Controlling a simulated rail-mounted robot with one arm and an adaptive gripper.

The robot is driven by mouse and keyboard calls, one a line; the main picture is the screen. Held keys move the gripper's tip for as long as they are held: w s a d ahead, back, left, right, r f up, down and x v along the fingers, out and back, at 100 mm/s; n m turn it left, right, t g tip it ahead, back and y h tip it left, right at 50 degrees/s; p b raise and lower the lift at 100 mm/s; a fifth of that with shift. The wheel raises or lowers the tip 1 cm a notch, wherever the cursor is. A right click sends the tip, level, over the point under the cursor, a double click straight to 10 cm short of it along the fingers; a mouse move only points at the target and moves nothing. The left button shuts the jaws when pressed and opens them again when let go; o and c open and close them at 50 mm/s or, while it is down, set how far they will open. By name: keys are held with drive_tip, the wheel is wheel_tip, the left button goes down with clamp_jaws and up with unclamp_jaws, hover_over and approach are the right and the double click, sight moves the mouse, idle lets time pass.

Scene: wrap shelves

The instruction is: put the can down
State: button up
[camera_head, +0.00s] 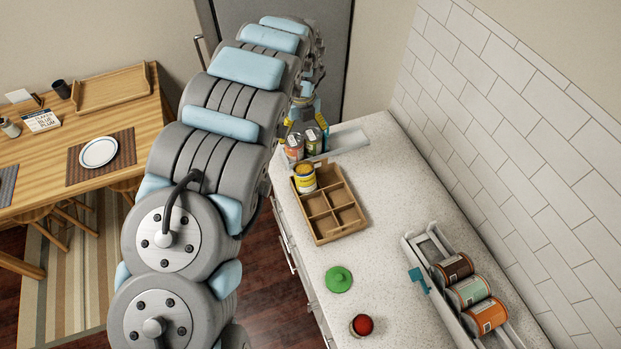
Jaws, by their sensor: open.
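A yellow can (305,179) with a pale label stands in the far left compartment of a brown divided box (324,232) on the counter. Its dark-yellow top shows, and nothing grips it. My gripper (303,121) is at the far end of my arm, above and behind two small jars at the counter's far left edge. It is open. Its fingertips are small and partly hidden, so I cannot tell whether they touch the jars. Three more cans, brown (453,268), green (469,291) and orange (486,315), lie on their sides in a grey rack (425,250).
An orange-labelled jar (294,148) and a green-labelled jar (313,142) stand beside a pale tray (347,140). A green knobbed lid (339,279) and a red-topped jar (361,325) are nearer. The counter (395,190) is clear right of the box. A tiled wall bounds it.

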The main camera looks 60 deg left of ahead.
wheel_tip(320, 180, down, 2)
drive_tip(key=b, duration=0.2)
drive_tip(key=p, duration=0.2)
hover_over(304, 168)
drive_tip(key=f, duration=0.5)
drive_tip(key=a+f, duration=0.1)
drive_tip(key=f, duration=0.2)
drive_tip(key=shift+f, duration=1.1)
drive_tip(key=shift+f, duration=0.1)
drive_tip(key=shift+d+f+p, duration=0.25)
drive_tip(key=shift+f+p, duration=0.15)
drive_tip(key=shift+f, duration=0.25)
drive_tip(key=shift+d+f+p, duration=0.25)
drive_tip(key=shift+f+p, duration=0.1)
drive_tip(key=shift+f, duration=1.45)
